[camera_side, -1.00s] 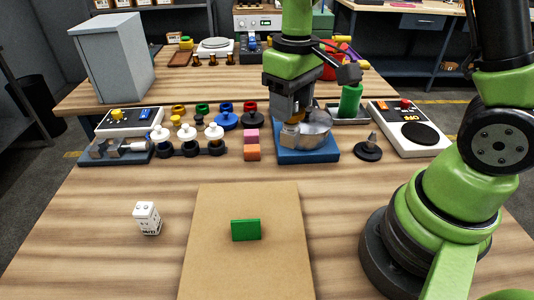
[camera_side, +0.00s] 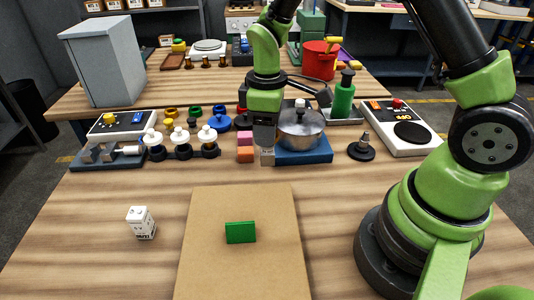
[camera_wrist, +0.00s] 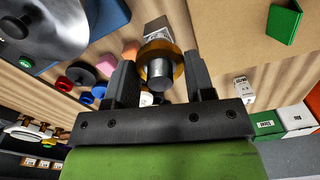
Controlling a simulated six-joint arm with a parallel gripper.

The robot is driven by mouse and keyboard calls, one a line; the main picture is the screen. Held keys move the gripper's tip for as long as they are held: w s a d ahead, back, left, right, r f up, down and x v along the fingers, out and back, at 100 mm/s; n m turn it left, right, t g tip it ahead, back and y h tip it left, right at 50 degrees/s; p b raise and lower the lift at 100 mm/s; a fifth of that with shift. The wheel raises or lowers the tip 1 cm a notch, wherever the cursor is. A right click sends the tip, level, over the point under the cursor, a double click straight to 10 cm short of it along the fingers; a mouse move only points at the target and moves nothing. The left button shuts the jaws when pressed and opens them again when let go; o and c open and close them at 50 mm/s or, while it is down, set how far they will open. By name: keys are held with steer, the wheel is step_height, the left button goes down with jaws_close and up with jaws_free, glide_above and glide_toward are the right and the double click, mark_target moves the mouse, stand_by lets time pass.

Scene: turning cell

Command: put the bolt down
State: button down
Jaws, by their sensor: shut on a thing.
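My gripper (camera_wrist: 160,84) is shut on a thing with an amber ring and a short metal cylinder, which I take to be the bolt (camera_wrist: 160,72). In the side view my gripper (camera_side: 265,143) points down between the small cubes and the blue block, and the bolt's ring and cylinder are hidden.
A metal pot (camera_side: 300,130) on a blue block (camera_side: 318,152) stands close on the right. Pink (camera_side: 245,139) and orange (camera_side: 245,154) cubes stand close on the left. A tan board (camera_side: 238,265) with a green block (camera_side: 240,232) lies in front.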

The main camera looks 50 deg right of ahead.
mark_target(267, 149)
steer(key=shift+f, duration=2.6)
steer(key=shift+c, duration=2.4)
jaws_free()
steer(key=shift+f, duration=0.15)
